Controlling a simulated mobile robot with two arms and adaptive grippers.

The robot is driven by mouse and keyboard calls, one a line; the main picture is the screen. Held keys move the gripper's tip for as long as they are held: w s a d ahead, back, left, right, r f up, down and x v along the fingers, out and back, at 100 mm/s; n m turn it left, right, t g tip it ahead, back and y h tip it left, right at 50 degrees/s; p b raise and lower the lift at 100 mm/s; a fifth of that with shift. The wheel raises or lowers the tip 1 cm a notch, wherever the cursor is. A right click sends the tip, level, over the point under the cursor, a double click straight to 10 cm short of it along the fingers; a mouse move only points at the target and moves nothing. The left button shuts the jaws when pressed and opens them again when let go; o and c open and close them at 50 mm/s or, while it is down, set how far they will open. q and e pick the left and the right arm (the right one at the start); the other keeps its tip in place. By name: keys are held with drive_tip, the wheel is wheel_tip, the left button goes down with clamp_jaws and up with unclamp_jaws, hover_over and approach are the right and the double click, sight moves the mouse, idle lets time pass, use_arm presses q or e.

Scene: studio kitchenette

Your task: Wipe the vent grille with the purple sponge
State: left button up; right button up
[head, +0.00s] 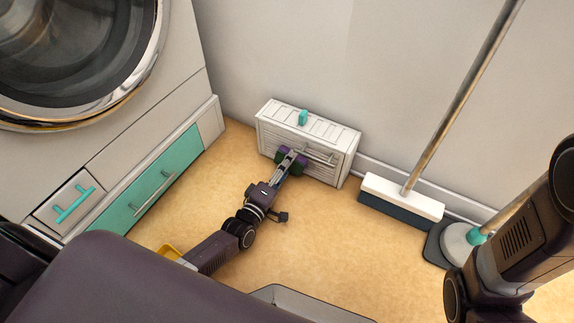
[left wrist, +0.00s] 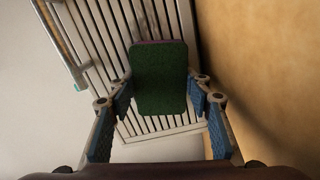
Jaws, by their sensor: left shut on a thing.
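The vent grille (head: 335,170) is the slatted front of a low white box against the wall. The purple sponge (head: 281,153), with a dark green side, is at the left part of this front. My left gripper (head: 290,158) is shut on the sponge and partly hides it. In the left wrist view the sponge's green side (left wrist: 160,78) shows at the fingertips of the left gripper (left wrist: 158,100), with the grille's slats (left wrist: 108,35) behind it. The sponge lies close against the slats; I cannot tell if it touches. My right gripper is out of view.
A bar handle (head: 318,154) sticks out from the grille front. A teal knob (head: 303,117) is on the box top. A broom (head: 402,197) and a dustpan-like tool (head: 459,242) stand to the right. A washer cabinet (head: 150,180) is left.

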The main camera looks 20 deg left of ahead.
sight(276, 156)
use_arm(q)
drive_tip(key=shift+w+d+r+n+t+b, duration=0.15)
drive_tip(key=shift+w+d+r+n, duration=0.25)
drive_tip(key=shift+d, duration=0.15)
drive_tip(key=shift+w+d+r+n+t+b, duration=0.15)
drive_tip(key=shift+w+d+r+n, duration=0.1)
drive_tip(key=shift+d+r+n, duration=0.25)
drive_tip(key=shift+a+f, duration=0.3)
drive_tip(key=shift+a, duration=0.65)
drive_tip(key=c, duration=0.4)
drive_tip(key=shift+w+a+r, duration=0.1)
drive_tip(key=shift+a, duration=0.4)
drive_tip(key=shift+w+a+b, duration=0.15)
drive_tip(key=shift+a+b, duration=0.15)
drive_tip(key=shift+a, duration=1.25)
drive_tip(key=shift+c, duration=0.6)
drive_tip(key=shift+w+a+b, duration=0.1)
drive_tip(key=shift+a+b, duration=0.3)
drive_tip(key=shift+a, duration=1.4)
drive_tip(key=shift+c, duration=0.2)
